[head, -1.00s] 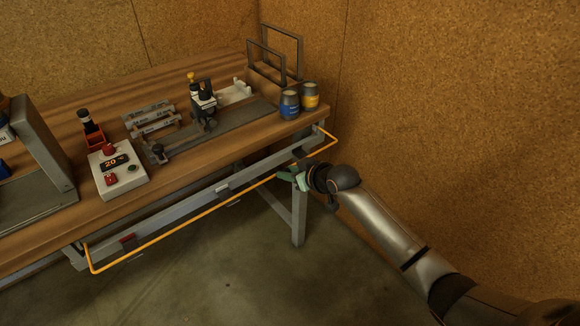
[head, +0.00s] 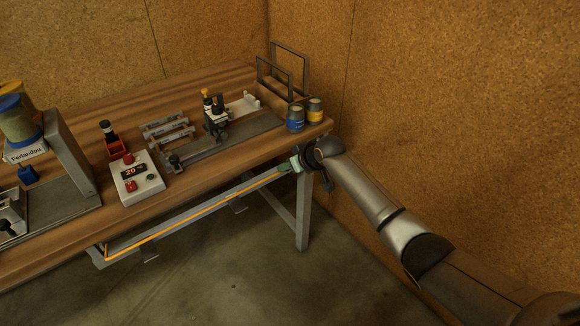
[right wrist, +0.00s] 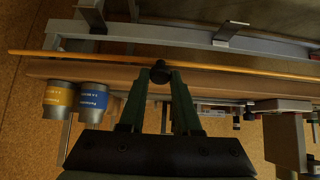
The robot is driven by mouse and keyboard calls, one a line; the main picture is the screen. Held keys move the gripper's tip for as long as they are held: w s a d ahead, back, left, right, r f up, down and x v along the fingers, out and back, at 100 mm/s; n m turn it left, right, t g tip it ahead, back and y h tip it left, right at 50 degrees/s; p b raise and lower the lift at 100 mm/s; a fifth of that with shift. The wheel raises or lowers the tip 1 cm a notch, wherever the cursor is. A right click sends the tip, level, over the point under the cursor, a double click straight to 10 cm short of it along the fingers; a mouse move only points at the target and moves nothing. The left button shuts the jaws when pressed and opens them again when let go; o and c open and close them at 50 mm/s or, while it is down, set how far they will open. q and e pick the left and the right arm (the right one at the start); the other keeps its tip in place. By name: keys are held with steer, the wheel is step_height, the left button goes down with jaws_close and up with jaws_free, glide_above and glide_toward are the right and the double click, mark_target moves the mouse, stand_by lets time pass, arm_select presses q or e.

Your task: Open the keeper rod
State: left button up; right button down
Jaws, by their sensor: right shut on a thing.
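The keeper rod (head: 200,212) is a thin orange bar along the front of the workbench, close against the grey rail below the tabletop. In the right wrist view the rod (right wrist: 230,69) crosses the whole picture. A small black knob (right wrist: 160,70) sits at the rod, between my fingertips. My right gripper (head: 291,164), with green fingers, is at the rod's right end, just below the bench corner. It is shut on the knob at the rod, and its fingers (right wrist: 159,80) show on both sides of it. My left gripper is not in view.
The wooden bench (head: 75,235) carries a control box (head: 137,180), a clamp fixture (head: 215,115) and two cans (head: 296,118) near its right corner. A bench leg (head: 303,215) stands below my right gripper. A cork wall (head: 450,120) is at the right. The floor in front is clear.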

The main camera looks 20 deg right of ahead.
steer(key=shift+w+r, duration=0.2)
steer(key=shift+r, duration=0.2)
steer(key=c, duration=1)
jaws_free()
steer(key=shift+a, duration=0.1)
steer(key=o, duration=0.4)
steer(key=shift+f, duration=0.3)
steer(key=shift+c, duration=0.2)
steer(key=shift+s, duration=0.1)
steer(key=p+v, duration=0.1)
steer(key=v, duration=1.1)
steer(key=shift+s, duration=0.25)
steer(key=shift+r, duration=0.15)
